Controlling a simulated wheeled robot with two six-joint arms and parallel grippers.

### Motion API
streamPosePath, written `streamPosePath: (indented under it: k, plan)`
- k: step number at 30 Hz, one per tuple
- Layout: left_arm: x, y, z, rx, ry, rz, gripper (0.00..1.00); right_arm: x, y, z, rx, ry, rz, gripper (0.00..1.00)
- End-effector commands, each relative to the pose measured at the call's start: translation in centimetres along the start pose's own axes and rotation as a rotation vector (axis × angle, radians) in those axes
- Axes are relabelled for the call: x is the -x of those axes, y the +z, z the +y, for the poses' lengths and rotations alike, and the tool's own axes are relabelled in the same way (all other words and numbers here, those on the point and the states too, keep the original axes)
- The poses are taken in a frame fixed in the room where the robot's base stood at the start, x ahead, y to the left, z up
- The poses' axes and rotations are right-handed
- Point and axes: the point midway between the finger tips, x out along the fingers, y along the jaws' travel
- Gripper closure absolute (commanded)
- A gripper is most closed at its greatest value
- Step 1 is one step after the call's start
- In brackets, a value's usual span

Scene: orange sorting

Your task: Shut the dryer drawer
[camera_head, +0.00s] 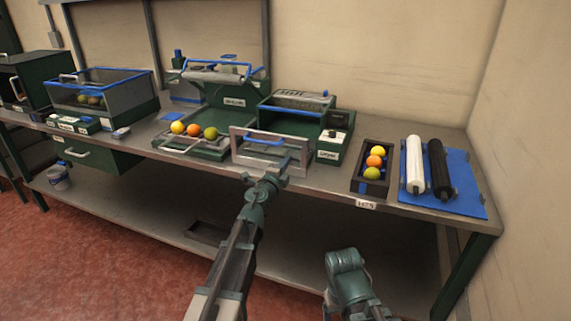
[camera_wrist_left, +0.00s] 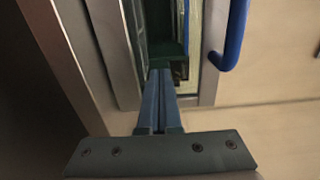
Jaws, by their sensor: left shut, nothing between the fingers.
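The dryer drawer has a grey framed front (camera_head: 238,146) with a blue bar handle (camera_head: 264,142). It stands out from the green dryer housing (camera_head: 333,148), near the table's front edge. My left gripper (camera_head: 284,170) is shut and empty at the lower right part of the drawer front.
A tray (camera_head: 167,149) with yellow, orange and green fruit lies left of the drawer. A dark box (camera_head: 362,186) with three fruit and a blue mat (camera_head: 467,197) with white and black rollers lie to the right. A bare strip of table runs in front.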

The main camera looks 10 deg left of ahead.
Motion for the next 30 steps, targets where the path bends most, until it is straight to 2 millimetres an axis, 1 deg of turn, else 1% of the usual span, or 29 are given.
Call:
streamPosePath:
  k: [2, 5, 8, 15, 18, 21, 25, 30]
  plan:
    - [-0.8, 0.0, 0.0, 0.0, 0.0, 0.001, 1.0, 0.0, 0.0, 0.0, 0.0, 0.0, 0.0, 0.21]
    - [-2.5, 0.0, 0.0, 0.0, 0.0, 0.001, 1.0, 0.0, 0.0, 0.0, 0.0, 0.0, 0.0, 0.21]
    - [-5.1, 0.0, 0.0, 0.0, 0.0, 0.003, 1.0, 0.0, 0.0, 0.0, 0.0, 0.0, 0.0, 0.21]
    - [-12.0, 0.1, 0.0, 0.0, 0.0, 0.001, 1.0, 0.0, 0.0, 0.0, 0.0, 0.0, 0.0, 0.21]
    - [-14.5, 0.0, 0.0, 0.0, 0.0, 0.002, 1.0, 0.0, 0.0, 0.0, 0.0, 0.0, 0.0, 0.21]
    - [-16.6, 0.0, 0.0, 0.0, 0.0, 0.002, 1.0, 0.0, 0.0, 0.0, 0.0, 0.0, 0.0, 0.21]
    - [-18.6, 0.0, 0.0, 0.0, 0.0, 0.001, 1.0, 0.0, 0.0, 0.0, 0.0, 0.0, 0.0, 0.21]
    - [-20.1, 0.0, 0.0, 0.0, 0.0, 0.0, 1.0, 0.0, 0.0, 0.0, 0.0, 0.0, 0.0, 0.21]
